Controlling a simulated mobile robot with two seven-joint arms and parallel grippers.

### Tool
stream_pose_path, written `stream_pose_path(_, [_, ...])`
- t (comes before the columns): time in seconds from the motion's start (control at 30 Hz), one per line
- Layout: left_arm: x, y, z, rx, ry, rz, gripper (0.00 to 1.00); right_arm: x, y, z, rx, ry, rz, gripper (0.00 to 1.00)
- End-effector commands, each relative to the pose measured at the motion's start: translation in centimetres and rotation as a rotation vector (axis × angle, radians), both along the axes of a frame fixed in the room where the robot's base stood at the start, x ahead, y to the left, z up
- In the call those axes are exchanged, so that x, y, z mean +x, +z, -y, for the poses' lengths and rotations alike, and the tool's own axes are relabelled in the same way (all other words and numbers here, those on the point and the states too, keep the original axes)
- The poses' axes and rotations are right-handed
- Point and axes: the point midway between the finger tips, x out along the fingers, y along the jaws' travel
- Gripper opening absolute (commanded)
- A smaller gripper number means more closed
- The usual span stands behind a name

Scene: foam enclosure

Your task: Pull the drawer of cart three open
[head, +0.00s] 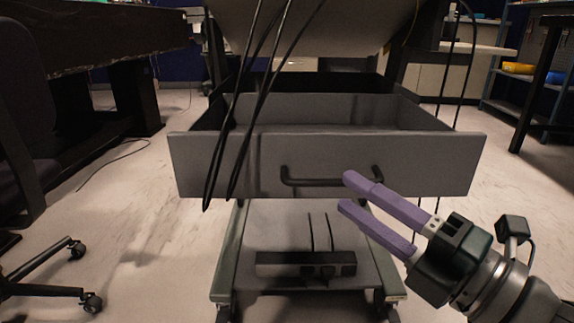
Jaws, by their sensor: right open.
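The cart's grey drawer (230,163) is pulled out towards me, and its empty-looking inside shows behind the front panel. A dark bar handle (318,182) is fixed to the middle of the panel. My right gripper (347,193) comes in from the lower right with two purple fingers. It is open, with its fingertips at the right end of the handle; one finger overlaps the handle's right end in the picture. I cannot tell whether it touches. Nothing shows between the fingers. My left gripper is out of view.
Black cables (242,110) hang in front of the drawer's left part. The cart's lower shelf (290,230) holds a dark power strip (305,264). An office chair (30,150) stands at the left.

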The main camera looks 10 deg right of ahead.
Motion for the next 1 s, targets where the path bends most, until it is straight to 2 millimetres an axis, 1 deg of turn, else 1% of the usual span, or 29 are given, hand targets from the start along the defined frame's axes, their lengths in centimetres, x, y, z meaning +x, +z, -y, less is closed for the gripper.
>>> stream_pose_path(0.03, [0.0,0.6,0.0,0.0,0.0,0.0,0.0,-1.0,0.0,0.5,0.0,-0.001,-0.005,0.41])
stream_pose_path(0.1, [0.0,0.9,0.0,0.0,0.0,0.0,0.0,-2.1,-0.2,1.2,-0.001,0.0,-0.004,0.41])
stream_pose_path(0.2, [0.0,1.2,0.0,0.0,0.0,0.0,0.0,-3.4,-0.5,1.9,-0.001,0.0,-0.003,0.41])
stream_pose_path(0.3, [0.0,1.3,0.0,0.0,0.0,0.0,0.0,-4.3,-0.7,2.4,0.0,0.0,-0.001,0.41])
stream_pose_path(0.43, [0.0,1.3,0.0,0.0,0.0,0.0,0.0,-4.6,-0.7,2.6,0.0,0.0,0.001,0.41])
stream_pose_path(0.8, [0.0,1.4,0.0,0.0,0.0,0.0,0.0,-4.6,-0.7,2.6,0.0,0.0,0.0,0.41])
stream_pose_path(0.87, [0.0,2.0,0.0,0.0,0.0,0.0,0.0,-4.5,-0.1,2.6,0.006,-0.007,-0.008,0.41])
stream_pose_path(0.9, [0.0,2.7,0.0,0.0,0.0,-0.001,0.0,-4.4,0.6,2.7,0.015,-0.017,-0.02,0.41])
stream_pose_path(0.97, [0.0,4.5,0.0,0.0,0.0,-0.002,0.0,-4.1,2.3,2.9,0.037,-0.044,-0.052,0.41])
stream_pose_path(1.0, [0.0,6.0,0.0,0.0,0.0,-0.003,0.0,-3.8,3.8,3.1,0.06,-0.07,-0.083,0.41])
